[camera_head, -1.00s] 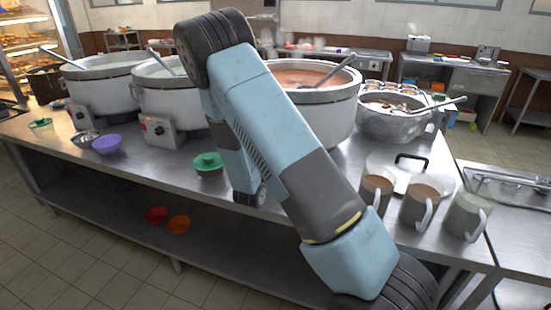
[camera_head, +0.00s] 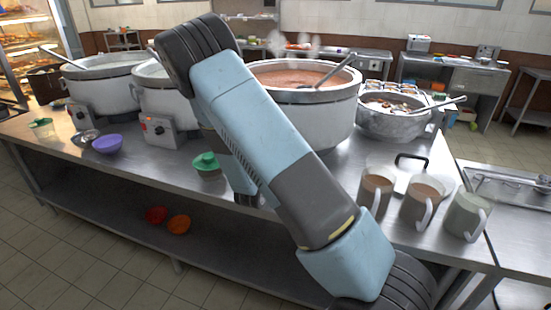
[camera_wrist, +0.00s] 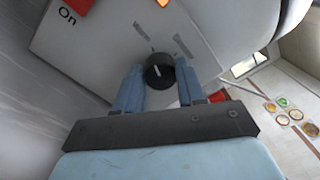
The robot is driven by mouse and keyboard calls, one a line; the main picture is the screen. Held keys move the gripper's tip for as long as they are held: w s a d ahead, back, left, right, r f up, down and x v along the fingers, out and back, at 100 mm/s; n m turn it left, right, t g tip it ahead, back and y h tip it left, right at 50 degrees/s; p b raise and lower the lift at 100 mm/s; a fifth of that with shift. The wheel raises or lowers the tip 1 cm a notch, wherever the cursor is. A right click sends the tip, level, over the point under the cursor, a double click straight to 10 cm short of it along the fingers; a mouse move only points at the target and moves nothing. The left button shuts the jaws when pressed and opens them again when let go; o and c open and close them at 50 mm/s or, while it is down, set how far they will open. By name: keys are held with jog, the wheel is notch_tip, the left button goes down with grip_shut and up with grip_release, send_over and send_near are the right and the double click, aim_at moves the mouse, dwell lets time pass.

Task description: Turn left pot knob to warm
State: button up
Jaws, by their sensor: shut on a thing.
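In the wrist view a round black knob (camera_wrist: 159,72) sits on a white control box (camera_wrist: 95,55) marked "On", with a red switch (camera_wrist: 80,6) beside the word. Grey marks show on the panel by the knob. My gripper (camera_wrist: 158,78) has its two blue fingers shut on the knob, one on each side. In the head view my arm hides the gripper and the gripped knob. The far-left pot (camera_head: 105,88) and the pot beside it (camera_head: 165,98) have control boxes; the nearer box (camera_head: 160,132) has a red switch.
A large pot of reddish congee (camera_head: 318,115) stands behind my arm, with a metal bowl (camera_head: 392,122) to its right.

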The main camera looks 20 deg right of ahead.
jog(key=shift+w+a, duration=0.1)
jog(key=shift+a, duration=0.15)
jog(key=o, duration=0.8)
jog(key=shift+f, duration=0.1)
jog(key=shift+o, duration=1.2)
jog(key=shift+d, duration=0.1)
jog(key=v, duration=1.3)
jog(key=shift+s, duration=0.35)
